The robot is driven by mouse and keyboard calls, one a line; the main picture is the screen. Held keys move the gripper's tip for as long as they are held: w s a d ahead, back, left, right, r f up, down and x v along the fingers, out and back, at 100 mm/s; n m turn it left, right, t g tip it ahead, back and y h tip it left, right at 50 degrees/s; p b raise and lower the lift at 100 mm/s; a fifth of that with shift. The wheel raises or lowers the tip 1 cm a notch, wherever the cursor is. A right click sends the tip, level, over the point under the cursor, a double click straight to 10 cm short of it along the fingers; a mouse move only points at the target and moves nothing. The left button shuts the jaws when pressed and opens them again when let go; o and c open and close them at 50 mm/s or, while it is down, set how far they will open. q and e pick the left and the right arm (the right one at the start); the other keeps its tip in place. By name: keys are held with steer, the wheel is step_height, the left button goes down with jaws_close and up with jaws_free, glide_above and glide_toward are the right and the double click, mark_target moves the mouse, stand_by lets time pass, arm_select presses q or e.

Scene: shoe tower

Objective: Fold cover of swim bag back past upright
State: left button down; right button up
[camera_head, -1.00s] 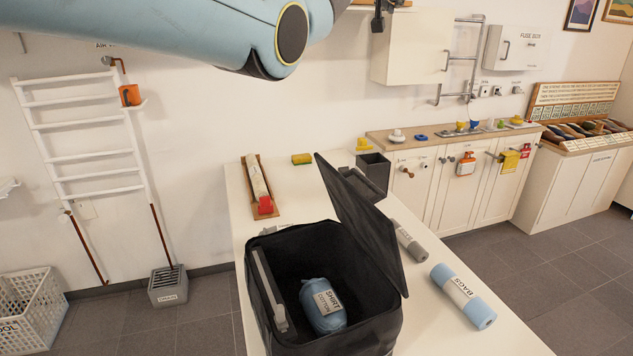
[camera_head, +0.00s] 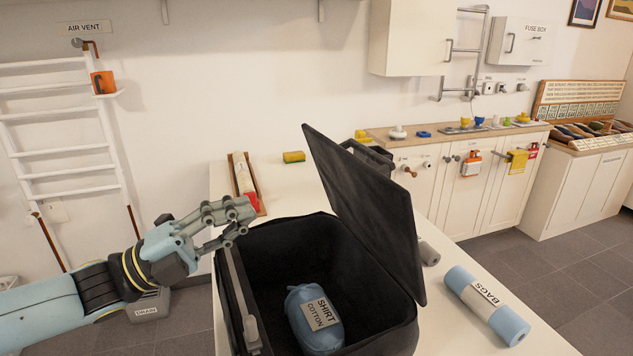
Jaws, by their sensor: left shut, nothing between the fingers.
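The black swim bag (camera_head: 388,330) stands on the white table, its mouth open. Its cover (camera_head: 362,205) is raised on the right side, leaning a little outward at the lower right and tilted in the picture. A blue shirt bundle (camera_head: 303,310) with a label reading SHIRT COTTON lies inside. My left gripper (camera_head: 245,222) is shut and empty, above the bag's left rim and apart from the cover. A grey bar (camera_head: 238,290) runs along the bag's left edge. My right gripper is not in view.
A blue BAGS roll (camera_head: 486,305) and a grey roll (camera_head: 428,254) lie right of the bag. Dark bins stand behind the cover, partly hidden. Cabinets line the back wall.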

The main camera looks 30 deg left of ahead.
mark_target(338, 164)
arm_select(q)
steer(key=p+x, duration=0.2)
steer(key=x, duration=0.4)
steer(key=p+x, duration=0.2)
steer(key=x, duration=0.5)
steer(key=shift+w+d+f, duration=0.1)
steer(key=shift+w+d, duration=0.1)
steer(key=shift+w, duration=0.15)
steer(key=shift+d, duration=0.1)
steer(key=shift+w+d+r, duration=0.25)
steer(key=shift+w+r, duration=0.05)
steer(key=shift+w, duration=0.15)
steer(key=f+b+x, duration=0.1)
steer(key=x, duration=0.9)
steer(key=shift+w+d+f, duration=0.15)
steer(key=shift+w+f, duration=0.15)
steer(key=shift+f, duration=0.1)
